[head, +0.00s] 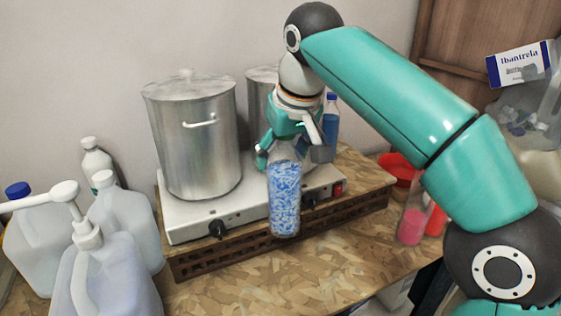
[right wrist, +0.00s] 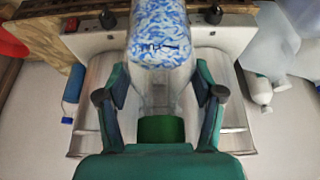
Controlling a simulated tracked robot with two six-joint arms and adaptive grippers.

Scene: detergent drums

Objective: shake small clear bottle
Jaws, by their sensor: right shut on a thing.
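The small clear bottle (head: 285,195) is filled with blue and white bits. In the head view it hangs upright in front of the hot plate. My right gripper (head: 290,150) is shut on the bottle's upper part. In the right wrist view the bottle (right wrist: 160,35) lies between the two fingers of the gripper (right wrist: 160,95), with a green cap (right wrist: 161,129) near the palm. My left gripper is not in either view.
Two steel pots, the nearer one (head: 195,140) large, stand on a white hot plate (head: 190,225) with knobs. Jugs, one with a pump (head: 105,275), stand at left. A blue bottle (head: 331,120) stands behind my gripper. Red items (head: 412,222) are at right. The front bench (head: 290,280) is clear.

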